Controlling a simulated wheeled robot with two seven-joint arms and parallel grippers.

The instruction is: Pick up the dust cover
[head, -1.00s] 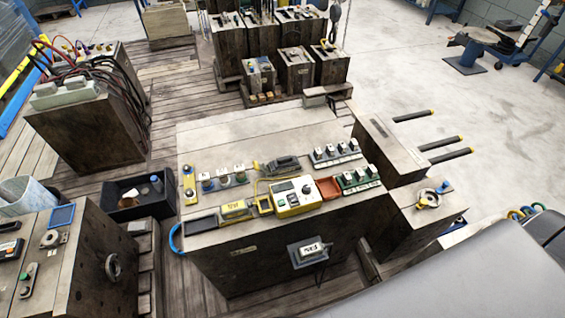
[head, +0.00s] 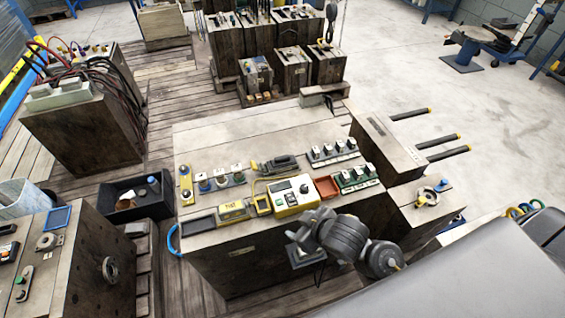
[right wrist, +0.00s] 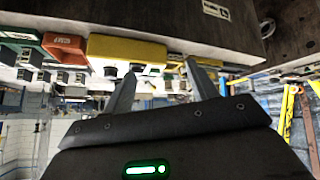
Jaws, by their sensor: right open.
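I cannot tell for sure which item is the dust cover. On the front part of the large wooden-sided block (head: 245,135) stand a yellow and white control box (head: 291,197), a small red tray (head: 328,187) and a yellow labelled block (head: 234,211). My right gripper (head: 300,236) is at the block's front edge, just below the control box in the head view, and partly hides a grey bracket (head: 308,259) on the front face. In the right wrist view the fingers (right wrist: 160,80) are apart and empty, with the control box (right wrist: 125,48) beyond them. My left gripper is out of view.
A green switch strip (head: 357,178) and a grey switch strip (head: 333,152) stand at the right of the block top. A black bin (head: 125,208) is at the left. Forks (head: 440,141) stick out at the right.

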